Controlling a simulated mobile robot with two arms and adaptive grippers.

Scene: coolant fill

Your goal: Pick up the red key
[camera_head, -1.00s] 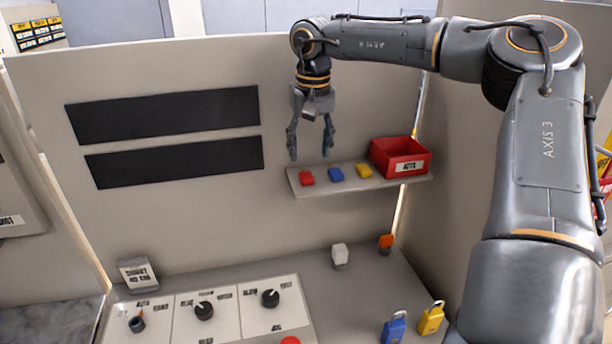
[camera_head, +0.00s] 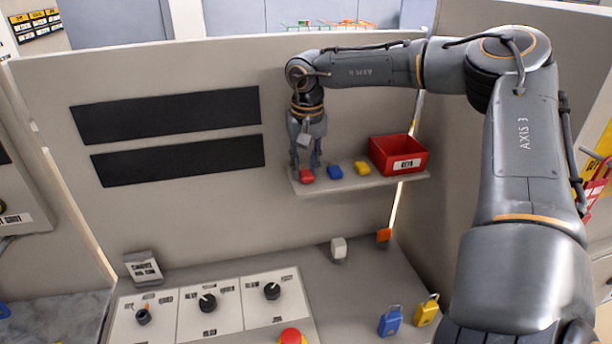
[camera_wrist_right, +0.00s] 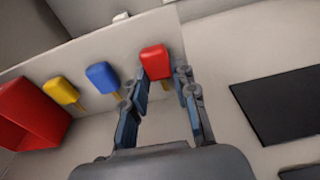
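The red key (camera_head: 306,175) sits on the small wall shelf (camera_head: 345,186), at its left end. My right gripper (camera_head: 305,165) is just above and around it, pointing down, with one finger on each side. In the right wrist view the red key (camera_wrist_right: 155,62) shows between and just beyond the open fingertips (camera_wrist_right: 162,80). A gap shows on the right side of the key; contact on the left side cannot be told. My left gripper is not in view.
A blue key (camera_head: 335,172), a yellow key (camera_head: 362,168) and a red bin (camera_head: 397,155) stand to the right on the same shelf. Below is a console with knobs (camera_head: 207,302), a blue padlock (camera_head: 390,320) and a yellow padlock (camera_head: 426,310).

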